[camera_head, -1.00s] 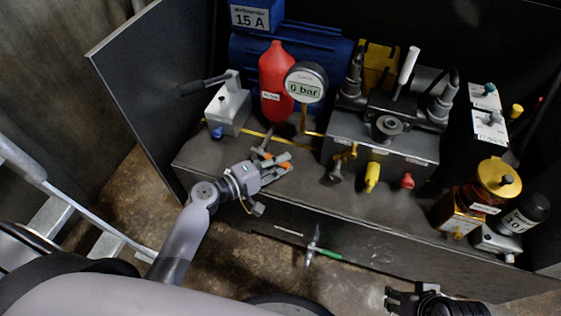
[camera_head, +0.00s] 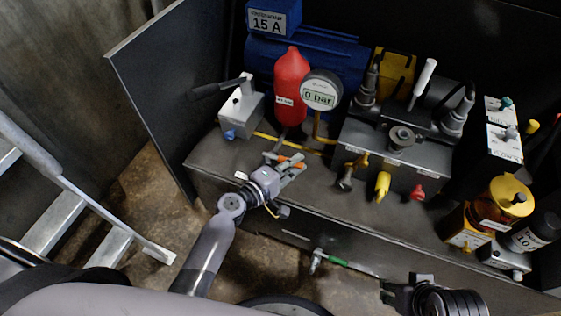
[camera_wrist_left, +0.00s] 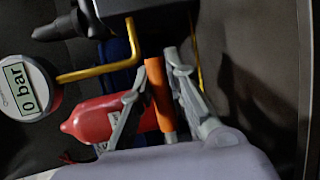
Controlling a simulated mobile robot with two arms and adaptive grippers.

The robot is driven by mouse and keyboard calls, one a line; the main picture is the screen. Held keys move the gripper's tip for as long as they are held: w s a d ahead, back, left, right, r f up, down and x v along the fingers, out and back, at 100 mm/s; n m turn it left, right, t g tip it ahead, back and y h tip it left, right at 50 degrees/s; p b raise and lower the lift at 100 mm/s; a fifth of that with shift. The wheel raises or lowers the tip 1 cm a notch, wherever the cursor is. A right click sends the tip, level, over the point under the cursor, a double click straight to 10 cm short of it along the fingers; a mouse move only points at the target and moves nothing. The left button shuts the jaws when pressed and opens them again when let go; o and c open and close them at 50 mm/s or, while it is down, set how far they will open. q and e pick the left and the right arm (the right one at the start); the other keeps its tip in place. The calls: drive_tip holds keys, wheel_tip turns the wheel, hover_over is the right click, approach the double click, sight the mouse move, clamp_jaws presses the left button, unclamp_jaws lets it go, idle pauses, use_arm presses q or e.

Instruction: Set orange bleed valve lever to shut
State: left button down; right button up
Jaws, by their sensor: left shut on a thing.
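The orange lever (camera_head: 291,163) lies low on the bench top, in front of the red bottle. It also shows as an orange bar (camera_wrist_left: 157,92) between the fingers in the left wrist view. My left gripper (camera_head: 287,168) is shut on this lever, with a grey finger on each side of it. The fingers hide part of the lever and its valve body. The gauge (camera_head: 320,93) reads 0 bar, and its display also shows in the left wrist view (camera_wrist_left: 27,87). My right gripper (camera_head: 400,291) is low in the head view, away from the bench; its finger opening is unclear.
The red bottle (camera_head: 291,85) and a white hand pump (camera_head: 241,112) with a black-gripped handle stand behind the lever. A valve block (camera_head: 395,152) with yellow and red knobs stands to the right.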

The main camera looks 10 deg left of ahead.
use_arm(q)
drive_tip(key=c, duration=1.6)
unclamp_jaws()
drive_tip(key=shift+o, duration=0.2)
drive_tip(key=v, duration=1.2)
drive_tip(key=shift+d+r, duration=0.1)
